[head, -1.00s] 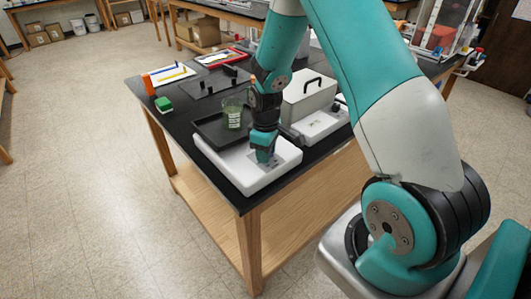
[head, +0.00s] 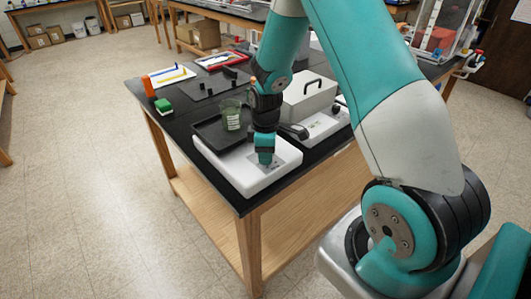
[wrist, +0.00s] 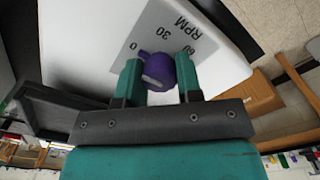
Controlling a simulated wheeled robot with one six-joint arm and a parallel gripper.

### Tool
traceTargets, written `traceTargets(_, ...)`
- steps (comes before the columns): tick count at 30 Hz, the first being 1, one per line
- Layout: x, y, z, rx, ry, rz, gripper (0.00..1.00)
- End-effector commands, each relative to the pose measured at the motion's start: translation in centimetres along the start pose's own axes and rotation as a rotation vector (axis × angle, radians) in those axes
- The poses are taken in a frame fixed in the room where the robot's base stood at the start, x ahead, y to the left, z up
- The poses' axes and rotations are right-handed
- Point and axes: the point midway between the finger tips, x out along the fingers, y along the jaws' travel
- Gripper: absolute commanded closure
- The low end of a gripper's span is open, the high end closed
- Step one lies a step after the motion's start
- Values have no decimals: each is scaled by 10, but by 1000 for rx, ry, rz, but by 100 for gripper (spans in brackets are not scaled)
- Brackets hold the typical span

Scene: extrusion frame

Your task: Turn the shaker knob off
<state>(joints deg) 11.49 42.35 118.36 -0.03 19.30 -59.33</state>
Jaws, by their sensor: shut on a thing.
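The shaker is a white box (head: 230,175) at the near corner of the black table, with a dark tray (head: 205,130) on top. In the wrist view its grey dial plate (wrist: 218,62) bears the marks 0, 30, 60 and RPM. The purple knob (wrist: 158,72) sits between my two fingertips, and its pointer is turned toward the 0 mark. My gripper (wrist: 157,82) is shut on the knob, a finger on each side. In the head view my gripper (head: 265,159) points down onto the shaker's front and hides the knob.
A beaker of green liquid (head: 232,118) stands on the shaker's tray. A white device with a black-handled lid (head: 310,98) stands close to the right. A green block (head: 163,105) and an orange object (head: 149,86) lie at the table's left.

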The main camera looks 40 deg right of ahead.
Motion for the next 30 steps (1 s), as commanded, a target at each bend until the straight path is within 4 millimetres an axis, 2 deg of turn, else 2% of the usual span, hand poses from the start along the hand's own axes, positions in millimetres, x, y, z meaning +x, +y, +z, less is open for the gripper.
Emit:
traceTargets(3,-1,1,0,-1,1,4,91)
traceTargets(4,-1,1,0,-1,1,4,63)
traceTargets(6,-1,1,0,-1,1,4,46)
traceTargets(7,-1,1,0,0,1,3,42)
traceTargets(15,-1,0,0,0,0,2,42)
traceTargets(19,-9,1,0,0,1,3,42)
traceTargets(23,-31,1,-1,0,4,7,42)
traceTargets(30,-92,1,0,0,5,9,42)
